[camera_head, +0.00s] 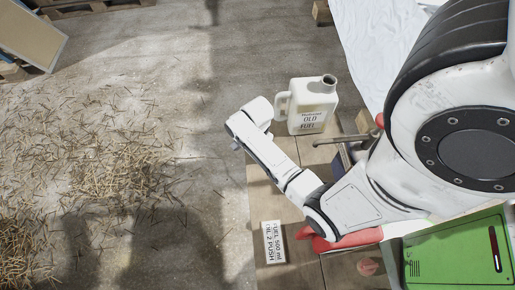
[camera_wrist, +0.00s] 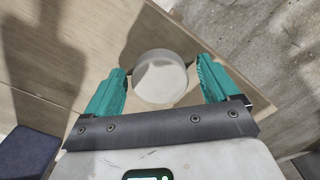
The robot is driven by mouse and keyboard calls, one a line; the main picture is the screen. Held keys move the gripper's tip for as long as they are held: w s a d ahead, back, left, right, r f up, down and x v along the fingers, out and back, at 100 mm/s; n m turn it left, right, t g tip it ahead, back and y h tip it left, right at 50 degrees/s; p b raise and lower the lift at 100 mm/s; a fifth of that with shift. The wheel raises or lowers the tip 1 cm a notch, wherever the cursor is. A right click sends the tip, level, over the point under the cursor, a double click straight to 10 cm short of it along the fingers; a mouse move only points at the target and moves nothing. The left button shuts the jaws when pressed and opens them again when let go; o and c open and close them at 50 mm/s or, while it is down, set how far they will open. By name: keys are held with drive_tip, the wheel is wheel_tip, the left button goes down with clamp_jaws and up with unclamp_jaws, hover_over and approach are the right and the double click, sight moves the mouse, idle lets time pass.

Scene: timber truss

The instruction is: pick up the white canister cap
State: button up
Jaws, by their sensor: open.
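The white canister cap (camera_wrist: 161,80) is a pale round disc on a brown wooden surface in the wrist view. My gripper (camera_wrist: 160,70) is open, with one teal finger to the left of the cap and one to the right. A gap shows between the cap and each finger, and nothing is held. I cannot make out the cap or my gripper's fingers in the head view, where my arm covers part of the bench. A cream canister (camera_head: 311,112) marked "OLD FUEL" stands upright with a dark opening at its neck.
The wooden bench top (camera_head: 262,197) carries a white fuel label card (camera_head: 273,242) and a green case (camera_head: 455,255) at the right. A dark blue object (camera_wrist: 27,153) lies at the lower left in the wrist view. Straw-strewn floor (camera_head: 110,150) lies left of the bench.

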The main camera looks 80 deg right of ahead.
drive_tip(key=c, duration=1.1)
